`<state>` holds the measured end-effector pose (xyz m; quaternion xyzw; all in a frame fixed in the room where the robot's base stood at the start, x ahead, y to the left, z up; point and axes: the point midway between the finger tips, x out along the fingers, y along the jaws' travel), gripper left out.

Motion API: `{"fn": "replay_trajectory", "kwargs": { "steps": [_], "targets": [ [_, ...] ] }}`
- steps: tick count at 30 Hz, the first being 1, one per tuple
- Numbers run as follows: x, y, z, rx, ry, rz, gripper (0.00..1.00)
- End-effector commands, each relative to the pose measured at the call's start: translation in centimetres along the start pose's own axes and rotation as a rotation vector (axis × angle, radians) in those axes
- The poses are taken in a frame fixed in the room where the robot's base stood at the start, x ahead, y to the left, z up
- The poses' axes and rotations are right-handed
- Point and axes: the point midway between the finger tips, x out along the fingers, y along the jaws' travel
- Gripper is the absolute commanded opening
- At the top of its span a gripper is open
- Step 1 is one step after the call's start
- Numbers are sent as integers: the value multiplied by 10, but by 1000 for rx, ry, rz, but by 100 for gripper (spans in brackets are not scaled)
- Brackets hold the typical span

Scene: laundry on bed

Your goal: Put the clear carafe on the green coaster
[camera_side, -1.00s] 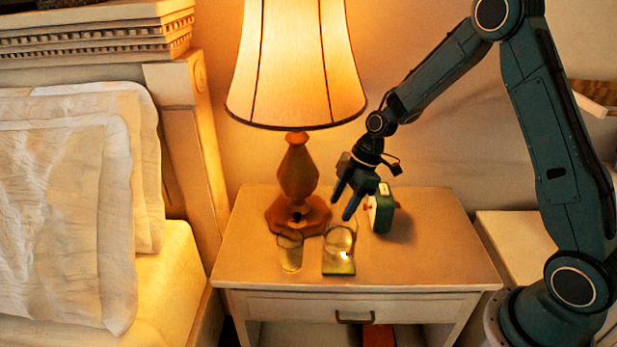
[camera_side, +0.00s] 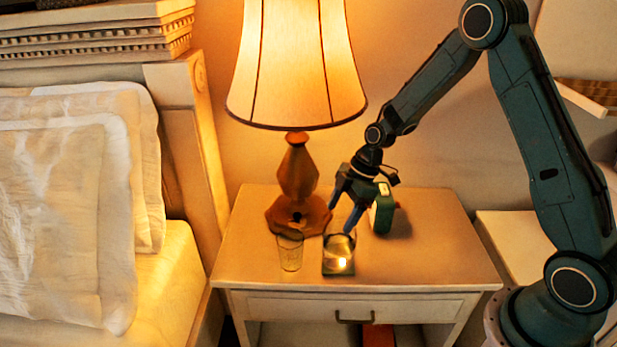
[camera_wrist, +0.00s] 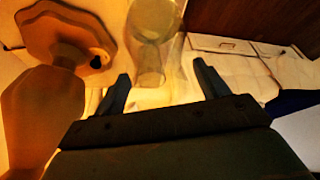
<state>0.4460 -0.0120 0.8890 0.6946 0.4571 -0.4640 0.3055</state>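The clear carafe (camera_side: 338,249) stands upright on the green coaster (camera_side: 331,271) near the front middle of the nightstand. Its base appears to rest within the coaster, with a bright glint low in the glass. My gripper (camera_side: 340,219) is just above the carafe, its fingers spread and pointing down, one tip close to the rim. In the wrist view my gripper (camera_wrist: 163,82) has its fingers wide apart with nothing clamped. Clear glass (camera_wrist: 152,20) shows beyond the fingertips there. I cannot tell exactly whether a finger touches the rim.
A clear tumbler (camera_side: 290,253) stands just left of the carafe on the nightstand (camera_side: 440,258). The lamp (camera_side: 297,172) stands behind them. A green and white box-like object (camera_side: 382,209) is behind right. The right side of the top is clear.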

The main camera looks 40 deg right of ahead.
Motion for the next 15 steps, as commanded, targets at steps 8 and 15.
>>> {"fn": "replay_trajectory", "kwargs": {
  "steps": [8,15],
  "targets": [
    [-2,0,-1,0,0,0,73],
    [-21,1,-2,0,1,2,73]
  ]
}}
